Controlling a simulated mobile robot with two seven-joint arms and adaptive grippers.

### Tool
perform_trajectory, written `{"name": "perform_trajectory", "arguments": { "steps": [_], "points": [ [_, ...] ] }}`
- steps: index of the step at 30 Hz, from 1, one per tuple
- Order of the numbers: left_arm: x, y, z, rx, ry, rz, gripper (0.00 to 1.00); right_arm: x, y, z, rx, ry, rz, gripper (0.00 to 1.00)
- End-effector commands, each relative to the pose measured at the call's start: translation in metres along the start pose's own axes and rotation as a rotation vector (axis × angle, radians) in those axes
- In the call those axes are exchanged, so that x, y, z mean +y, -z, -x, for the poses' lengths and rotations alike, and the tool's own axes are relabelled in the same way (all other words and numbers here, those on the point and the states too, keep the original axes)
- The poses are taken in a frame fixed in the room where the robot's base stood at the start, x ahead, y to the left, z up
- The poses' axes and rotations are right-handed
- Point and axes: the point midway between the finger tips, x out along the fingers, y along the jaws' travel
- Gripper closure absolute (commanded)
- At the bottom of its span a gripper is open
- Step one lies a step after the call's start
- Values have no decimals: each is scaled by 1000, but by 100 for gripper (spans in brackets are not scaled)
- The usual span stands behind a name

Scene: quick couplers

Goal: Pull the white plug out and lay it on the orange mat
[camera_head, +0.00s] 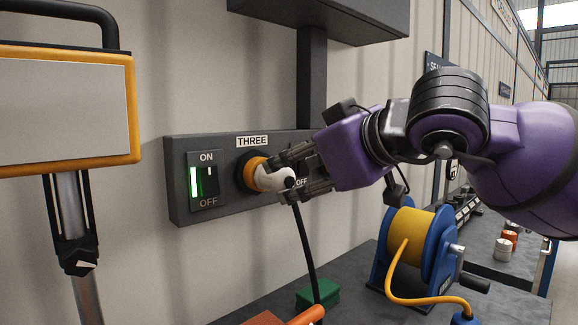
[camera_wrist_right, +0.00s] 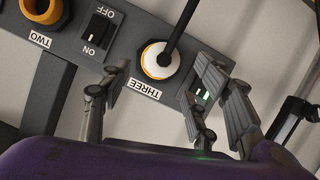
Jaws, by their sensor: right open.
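The white plug (camera_head: 268,178) sits in the orange-ringed socket (camera_head: 249,174) labelled THREE on the dark wall panel, with a black cable hanging from it. It also shows in the right wrist view (camera_wrist_right: 157,62). My right gripper (camera_head: 290,172) is open at the plug, its fingers partly covering it. In the right wrist view the fingers of the gripper (camera_wrist_right: 160,88) stand apart on either side of the plug, with no clear grip on it. An orange surface (camera_head: 264,319) shows at the bottom edge; I cannot tell whether it is the mat. My left gripper is out of view.
A switch (camera_head: 203,182) left of the socket glows green beside ON. A blue reel (camera_head: 424,249) with yellow hose stands on the dark bench (camera_head: 372,312). A green block (camera_head: 318,293) lies below the panel. An orange-framed board (camera_head: 62,110) stands at the left.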

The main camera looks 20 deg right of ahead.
Motion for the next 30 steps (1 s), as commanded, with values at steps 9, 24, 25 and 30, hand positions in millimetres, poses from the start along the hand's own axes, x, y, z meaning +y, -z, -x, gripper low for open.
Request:
{"name": "perform_trajectory", "arguments": {
  "steps": [9, 24, 25, 30],
  "points": [
    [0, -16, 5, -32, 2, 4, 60, -2, 1, -47, 1, 5, -4, 44],
    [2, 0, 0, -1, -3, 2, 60, -1, 0, -73, -1, 1, 0, 44],
    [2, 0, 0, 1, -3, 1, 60, -1, 0, -73, -1, 2, 0, 44],
    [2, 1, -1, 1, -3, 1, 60, -1, 0, -73, -1, 1, 0, 63]
  ]
}}
